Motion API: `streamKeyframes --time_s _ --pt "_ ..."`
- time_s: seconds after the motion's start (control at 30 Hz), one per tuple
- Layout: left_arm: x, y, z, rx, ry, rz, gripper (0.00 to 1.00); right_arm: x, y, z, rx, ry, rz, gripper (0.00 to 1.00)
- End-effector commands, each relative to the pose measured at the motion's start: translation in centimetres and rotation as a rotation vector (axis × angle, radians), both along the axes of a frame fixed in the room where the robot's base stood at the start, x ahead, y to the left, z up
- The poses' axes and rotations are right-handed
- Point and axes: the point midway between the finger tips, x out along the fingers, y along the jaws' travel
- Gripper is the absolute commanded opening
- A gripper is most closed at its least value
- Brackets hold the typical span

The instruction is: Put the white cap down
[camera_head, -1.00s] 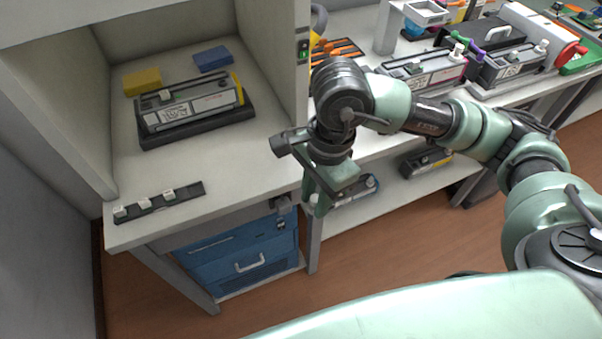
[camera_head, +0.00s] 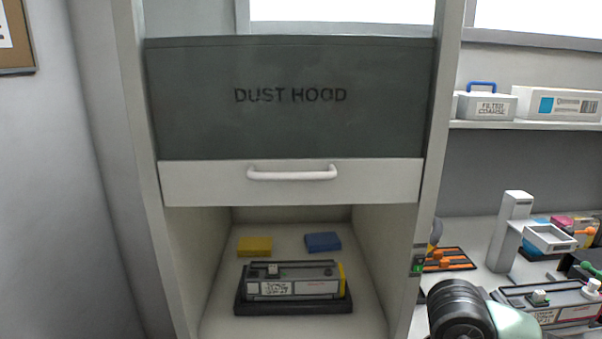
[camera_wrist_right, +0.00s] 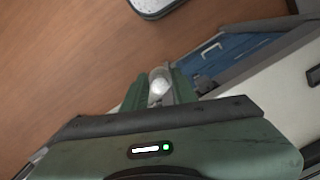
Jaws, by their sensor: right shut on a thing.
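In the right wrist view, my right gripper (camera_wrist_right: 158,92) is shut on a small white cap (camera_wrist_right: 159,84), which shows between its two green fingers. The fingers hide part of the cap. Below them are the wooden floor and the edge of a bench. My left gripper is in neither view.
The dust hood (camera_head: 290,97) has its sash raised. Inside, a toner cartridge (camera_head: 292,280) sits on a black tray (camera_head: 292,308), with a yellow block (camera_head: 254,246) and a blue block (camera_head: 323,242) behind. More cartridges (camera_head: 550,303) stand on the right bench. A blue drawer unit (camera_wrist_right: 225,52) shows below.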

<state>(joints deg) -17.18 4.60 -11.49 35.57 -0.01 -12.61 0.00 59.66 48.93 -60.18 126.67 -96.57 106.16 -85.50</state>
Motion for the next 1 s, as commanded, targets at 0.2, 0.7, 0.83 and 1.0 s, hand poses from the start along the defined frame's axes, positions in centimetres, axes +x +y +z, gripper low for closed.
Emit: streamKeyframes --time_s 0.2,0.7,0.83,1.0 --pt "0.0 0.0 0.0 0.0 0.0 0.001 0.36 0.9 -0.8 0.2 0.006 0.015 0.289 0.0" --pt "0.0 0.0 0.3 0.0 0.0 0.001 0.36 0.7 -0.7 0.2 0.007 0.014 0.266 0.0" --pt "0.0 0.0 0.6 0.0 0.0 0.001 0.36 -0.1 0.0 0.1 0.002 0.005 0.044 0.0" --pt "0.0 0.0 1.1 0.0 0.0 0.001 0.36 -1.2 1.0 0.0 0.003 -0.004 -0.323 0.0"
